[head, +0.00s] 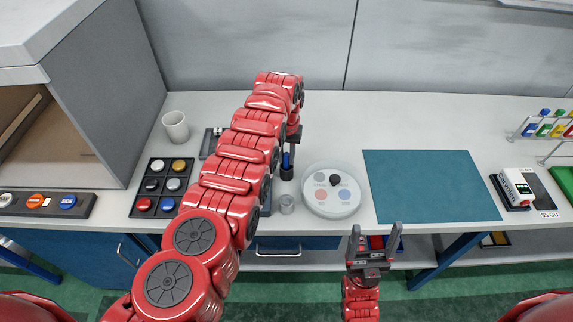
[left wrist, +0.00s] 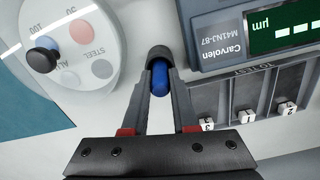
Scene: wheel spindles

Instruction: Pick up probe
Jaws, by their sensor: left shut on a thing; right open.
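The blue probe (head: 286,160) stands upright with its lower end in a dark round holder (head: 287,173), just left of the white disc. The probe also shows in the left wrist view (left wrist: 160,78), between my fingers, with the dark holder (left wrist: 159,53) around its far end. My left gripper (left wrist: 160,98) is shut on the probe. In the head view my left gripper (head: 287,152) is partly hidden by its own red arm. My right gripper (head: 376,232) is open and empty, in front of the counter's front edge.
A white disc (head: 319,205) with coloured circles and a black knob lies right of the holder. A gauge (left wrist: 235,38) with a display is close on the other side.

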